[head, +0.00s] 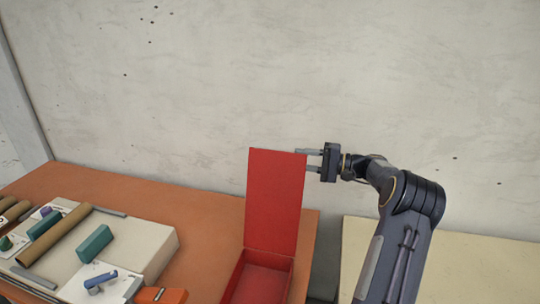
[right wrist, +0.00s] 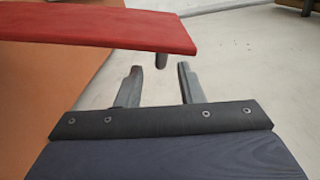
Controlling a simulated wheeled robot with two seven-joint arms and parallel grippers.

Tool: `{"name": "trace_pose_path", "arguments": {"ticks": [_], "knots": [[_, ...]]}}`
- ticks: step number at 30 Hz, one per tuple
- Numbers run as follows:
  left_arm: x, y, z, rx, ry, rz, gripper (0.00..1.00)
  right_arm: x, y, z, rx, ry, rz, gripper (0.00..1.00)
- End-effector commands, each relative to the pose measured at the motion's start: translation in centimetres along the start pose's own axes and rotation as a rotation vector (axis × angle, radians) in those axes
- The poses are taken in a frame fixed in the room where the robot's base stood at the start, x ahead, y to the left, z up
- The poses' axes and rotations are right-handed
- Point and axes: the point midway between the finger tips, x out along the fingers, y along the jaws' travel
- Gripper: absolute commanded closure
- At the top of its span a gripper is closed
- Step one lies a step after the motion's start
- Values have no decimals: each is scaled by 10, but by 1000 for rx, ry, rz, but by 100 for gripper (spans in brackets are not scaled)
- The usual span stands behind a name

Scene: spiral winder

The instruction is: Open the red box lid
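The red box (head: 262,280) sits on the orange-brown table, and its open inside shows at the bottom of the head view. Its red lid (head: 272,200) stands upright from the far side of the box. The lid also shows as a red slab across the upper left of the right wrist view (right wrist: 95,24). My right gripper (head: 304,160) is at the lid's top right corner. Its fingers are apart with nothing seen between them in the right wrist view (right wrist: 160,75); whether one touches the lid I cannot tell. My left gripper is out of view.
The orange-brown table (head: 205,215) carries a pale board (head: 150,240) at left with teal blocks (head: 94,243), a brown tube (head: 55,234) and a blue tool (head: 100,281). An orange object (head: 160,295) lies left of the box. A pale surface (head: 470,265) is at right.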

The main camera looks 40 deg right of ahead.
Motion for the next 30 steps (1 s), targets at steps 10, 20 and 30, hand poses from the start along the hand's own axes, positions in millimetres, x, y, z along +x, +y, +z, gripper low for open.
{"name": "trace_pose_path", "arguments": {"ticks": [10,20,30], "knots": [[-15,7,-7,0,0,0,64,52,-2,1,2,-4,0,66],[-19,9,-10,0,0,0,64,76,0,0,0,-1,1,66],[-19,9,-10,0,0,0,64,75,0,0,0,-1,1,85]]}}
